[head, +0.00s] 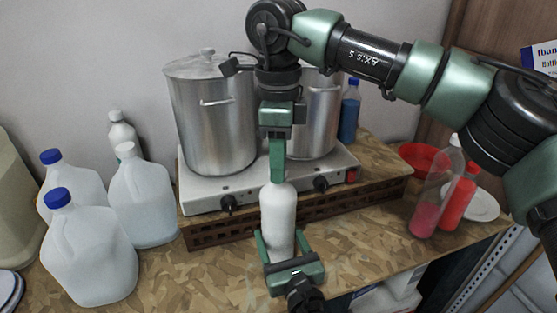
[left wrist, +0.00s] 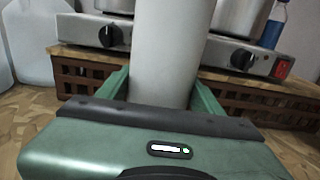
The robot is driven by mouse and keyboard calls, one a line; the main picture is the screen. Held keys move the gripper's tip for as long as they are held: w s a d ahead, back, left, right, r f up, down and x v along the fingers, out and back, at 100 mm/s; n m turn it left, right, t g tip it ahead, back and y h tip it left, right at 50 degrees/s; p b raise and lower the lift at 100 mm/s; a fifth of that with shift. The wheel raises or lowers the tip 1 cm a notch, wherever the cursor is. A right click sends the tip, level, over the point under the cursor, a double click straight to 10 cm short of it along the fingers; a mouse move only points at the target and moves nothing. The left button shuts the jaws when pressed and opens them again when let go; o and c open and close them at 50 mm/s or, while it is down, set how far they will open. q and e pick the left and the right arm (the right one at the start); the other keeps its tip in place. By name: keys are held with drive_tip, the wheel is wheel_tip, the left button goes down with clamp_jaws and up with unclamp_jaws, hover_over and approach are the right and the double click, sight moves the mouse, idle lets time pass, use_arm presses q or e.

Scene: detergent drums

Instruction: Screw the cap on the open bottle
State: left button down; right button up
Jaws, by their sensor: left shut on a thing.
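A white bottle (head: 278,210) stands upright on the counter in the middle of the head view; its body also fills the middle of the left wrist view (left wrist: 168,50). My left gripper (head: 289,250) is low in front and shut around the bottle's lower body, one finger on each side. My right gripper (head: 277,163) points straight down directly above the bottle, its fingertips at the bottle's top. Its fingers show edge-on, so the gap between them cannot be seen. The bottle's mouth and any cap there are hidden by these fingers.
A two-plate cooker (head: 265,190) with two steel pots stands on a raised wooden shelf (head: 215,231) behind the bottle. Red bottles (head: 428,205), a red bowl (head: 418,156) and a plate (head: 484,207) are at right. Counter right of the bottle is clear.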

drive_tip(key=o, duration=0.3)
drive_tip(key=shift+r, duration=0.1)
wheel_tip(320, 180, up, 12)
idle(0.4)
use_arm(q)
drive_tip(key=shift+c, duration=0.9)
unclamp_jaws()
